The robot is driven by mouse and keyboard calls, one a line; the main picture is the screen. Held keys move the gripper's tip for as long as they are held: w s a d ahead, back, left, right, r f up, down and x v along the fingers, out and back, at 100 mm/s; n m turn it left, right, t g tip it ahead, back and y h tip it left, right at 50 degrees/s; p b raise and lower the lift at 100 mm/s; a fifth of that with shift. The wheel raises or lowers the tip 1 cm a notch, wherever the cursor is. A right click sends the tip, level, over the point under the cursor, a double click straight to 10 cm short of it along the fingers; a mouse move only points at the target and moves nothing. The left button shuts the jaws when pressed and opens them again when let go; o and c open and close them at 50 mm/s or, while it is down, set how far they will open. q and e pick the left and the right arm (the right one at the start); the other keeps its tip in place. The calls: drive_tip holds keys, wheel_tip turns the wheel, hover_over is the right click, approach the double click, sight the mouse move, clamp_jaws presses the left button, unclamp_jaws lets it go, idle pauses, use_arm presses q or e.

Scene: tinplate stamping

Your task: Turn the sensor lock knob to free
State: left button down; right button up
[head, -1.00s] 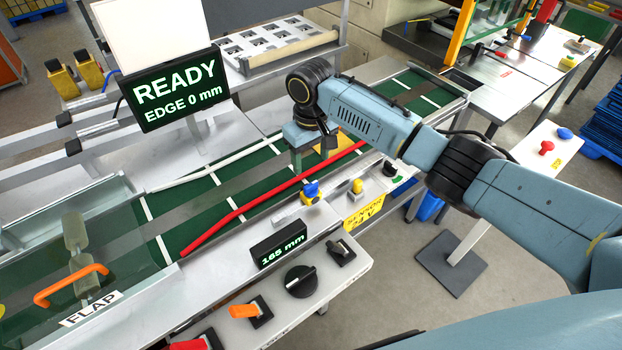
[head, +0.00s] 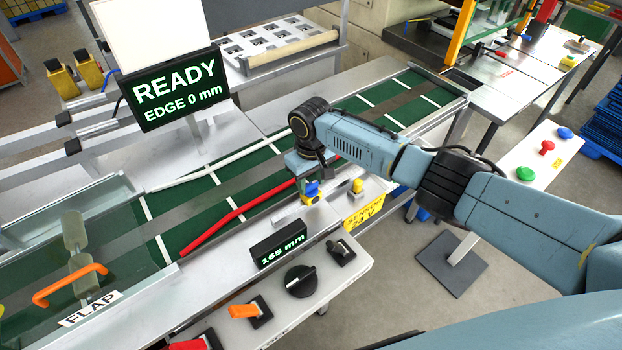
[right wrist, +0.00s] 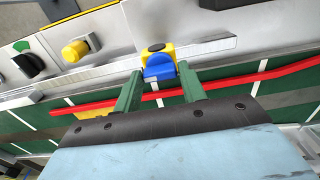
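A blue knob (head: 311,188) on a yellow block sits at the rail beside the green conveyor; it looks like the sensor lock knob, though I see no label. In the right wrist view the blue knob (right wrist: 158,68) lies just ahead of and between the two green fingertips. My right gripper (right wrist: 159,76) is open, with nothing held; I cannot tell whether a finger touches the knob. In the head view my right gripper (head: 306,174) hangs right above the knob and partly hides it. My left gripper is not in view.
A yellow knob (right wrist: 75,50) and a black knob (right wrist: 28,66) stand along the same rail. A red guide bar (head: 222,226) runs behind the knob. A display (head: 277,246) reading 165 mm and a black rotary knob (head: 300,282) are on the front panel. The screen (head: 172,92) shows READY.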

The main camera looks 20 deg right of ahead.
drive_tip(key=c, duration=0.5)
drive_tip(key=shift+n, duration=0.3)
drive_tip(key=shift+r+n+p, duration=0.1)
drive_tip(key=shift+n+p, duration=0.4)
drive_tip(key=shift+n, duration=0.7)
drive_tip(key=n, duration=0.4)
drive_tip(key=shift+n+p, duration=0.3)
drive_tip(key=shift+p, duration=0.05)
drive_tip(key=n, duration=0.5)
drive_tip(key=shift+w, duration=0.1)
drive_tip(key=n, duration=0.5)
drive_tip(key=shift+n, duration=0.3)
drive_tip(key=o, duration=1)
